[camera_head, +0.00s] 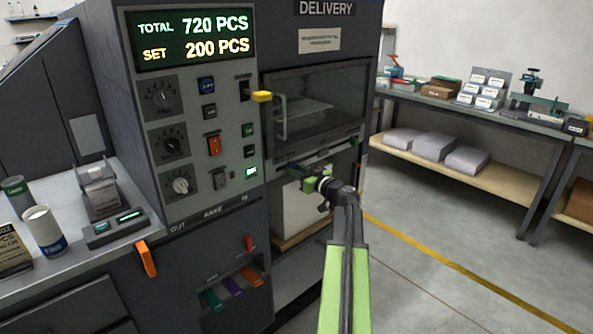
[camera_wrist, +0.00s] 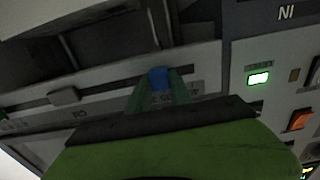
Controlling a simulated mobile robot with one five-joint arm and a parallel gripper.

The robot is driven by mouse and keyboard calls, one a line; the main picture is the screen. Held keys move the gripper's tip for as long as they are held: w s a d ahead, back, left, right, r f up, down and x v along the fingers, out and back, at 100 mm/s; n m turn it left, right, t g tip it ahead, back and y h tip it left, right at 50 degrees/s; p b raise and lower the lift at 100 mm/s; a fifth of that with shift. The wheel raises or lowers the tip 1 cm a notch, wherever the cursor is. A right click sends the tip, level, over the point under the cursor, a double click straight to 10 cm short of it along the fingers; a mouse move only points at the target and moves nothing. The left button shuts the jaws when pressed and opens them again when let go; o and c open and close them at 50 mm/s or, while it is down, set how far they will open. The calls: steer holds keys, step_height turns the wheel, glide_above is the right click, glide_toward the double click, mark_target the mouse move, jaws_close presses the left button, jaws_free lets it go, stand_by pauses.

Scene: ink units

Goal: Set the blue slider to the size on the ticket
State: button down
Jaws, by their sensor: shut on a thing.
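The blue slider (camera_wrist: 158,77) shows in the wrist view as a small blue knob on a light rail with markings too blurred to read. My gripper (camera_wrist: 160,88) is shut on it, with a green finger on each side of the knob. In the head view my gripper (camera_head: 295,172) reaches the rail under the delivery window, and the blue knob is hidden there. No ticket with a readable size shows; a small white label (camera_head: 320,40) under the DELIVERY sign has print too small to read.
A grey knob (camera_wrist: 65,96) sits on the same rail to the left. The control panel display (camera_head: 194,36) reads TOTAL 720 PCS, SET 200 PCS. The floor at right is clear.

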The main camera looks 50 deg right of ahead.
steer(key=shift+a, duration=0.1)
steer(key=a, duration=0.5)
steer(key=shift+w+a, duration=0.2)
steer(key=c, duration=1.2)
jaws_free()
steer(key=shift+o, duration=0.2)
